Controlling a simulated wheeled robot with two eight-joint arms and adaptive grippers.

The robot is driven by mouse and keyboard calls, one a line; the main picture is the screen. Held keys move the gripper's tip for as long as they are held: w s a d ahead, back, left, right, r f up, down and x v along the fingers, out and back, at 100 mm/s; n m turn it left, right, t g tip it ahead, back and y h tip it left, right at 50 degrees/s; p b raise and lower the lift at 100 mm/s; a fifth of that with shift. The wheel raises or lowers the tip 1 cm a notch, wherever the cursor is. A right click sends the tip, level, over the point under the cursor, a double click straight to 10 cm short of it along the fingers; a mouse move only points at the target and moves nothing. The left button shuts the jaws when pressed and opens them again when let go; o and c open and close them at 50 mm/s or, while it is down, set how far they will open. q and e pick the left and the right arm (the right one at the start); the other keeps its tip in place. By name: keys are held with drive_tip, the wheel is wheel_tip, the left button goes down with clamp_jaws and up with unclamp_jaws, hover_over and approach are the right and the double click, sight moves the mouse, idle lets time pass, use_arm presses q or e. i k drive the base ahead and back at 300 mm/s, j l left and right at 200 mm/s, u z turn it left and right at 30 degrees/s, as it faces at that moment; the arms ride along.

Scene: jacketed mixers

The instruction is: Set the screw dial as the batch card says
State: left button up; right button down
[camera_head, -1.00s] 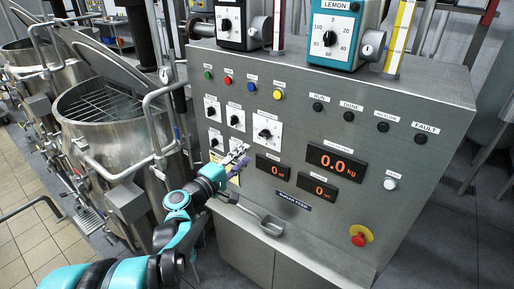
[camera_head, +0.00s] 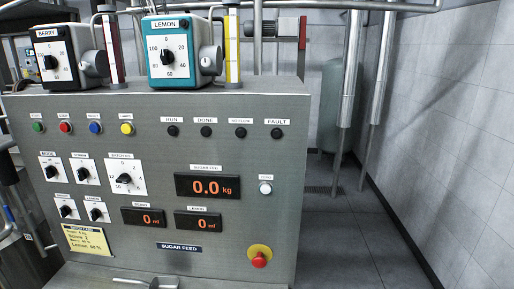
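The control panel (camera_head: 150,110) faces me. A small white dial with a black knob (camera_head: 85,173), whose blurred label appears to read SCREW, is in the upper left dial group; its exact setting is too small to read. The yellow batch card (camera_head: 87,240) is at the panel's lower left; its line for the screw appears to read 2, and the other lines are hard to read. Neither gripper shows in the head view now.
Beside it are a mode dial (camera_head: 52,170) and a larger batch dial (camera_head: 125,177). Two small dials (camera_head: 66,207) sit below. Berry (camera_head: 55,57) and lemon (camera_head: 167,52) dosing units stand on top. A red stop button (camera_head: 259,256) is lower right. Floor to the right is clear.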

sight(82, 172)
drive_tip(key=u, duration=1.3)
